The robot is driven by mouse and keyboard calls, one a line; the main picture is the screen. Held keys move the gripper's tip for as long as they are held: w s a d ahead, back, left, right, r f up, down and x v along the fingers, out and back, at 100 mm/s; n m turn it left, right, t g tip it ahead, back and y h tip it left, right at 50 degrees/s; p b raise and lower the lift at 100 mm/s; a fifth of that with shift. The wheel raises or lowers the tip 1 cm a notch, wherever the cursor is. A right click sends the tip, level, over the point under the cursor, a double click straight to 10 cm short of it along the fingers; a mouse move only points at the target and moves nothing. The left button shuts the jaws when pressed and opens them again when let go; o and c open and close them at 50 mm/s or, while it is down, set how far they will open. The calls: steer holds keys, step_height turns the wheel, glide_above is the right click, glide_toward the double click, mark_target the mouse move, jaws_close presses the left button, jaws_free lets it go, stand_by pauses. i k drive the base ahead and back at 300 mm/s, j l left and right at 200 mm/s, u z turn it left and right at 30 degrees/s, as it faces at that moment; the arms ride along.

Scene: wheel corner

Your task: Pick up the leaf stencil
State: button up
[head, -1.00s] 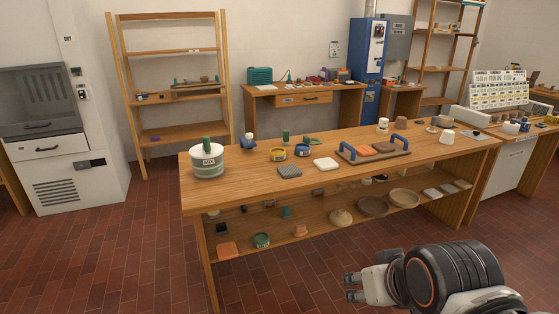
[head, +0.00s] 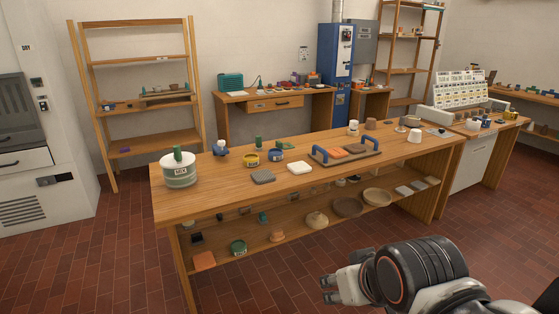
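A small flat green piece (head: 286,145) lies towards the back of the long wooden table (head: 225,190), behind the blue tub. It may be the leaf stencil, but it is too small to be sure. My gripper (head: 328,290) is at the lower right, in front of the table and well apart from the green piece. Its two fingers point left with a gap between them, and nothing shows in it.
On the table stand a white MIX bucket (head: 180,172), a yellow tub (head: 250,160), a blue tub (head: 276,155), grey and white slabs and a blue-handled tray (head: 318,157). A lower shelf holds bowls. Brick floor (head: 120,270) in front is clear.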

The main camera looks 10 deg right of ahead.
mark_target(280, 145)
steer(key=i+l, duration=0.4)
steer(key=i, duration=0.2)
steer(key=i+l, duration=0.4)
steer(key=i, duration=0.15)
steer(key=i+l, duration=0.4)
steer(key=i, duration=0.2)
steer(key=i+l, duration=0.4)
steer(key=i, duration=0.15)
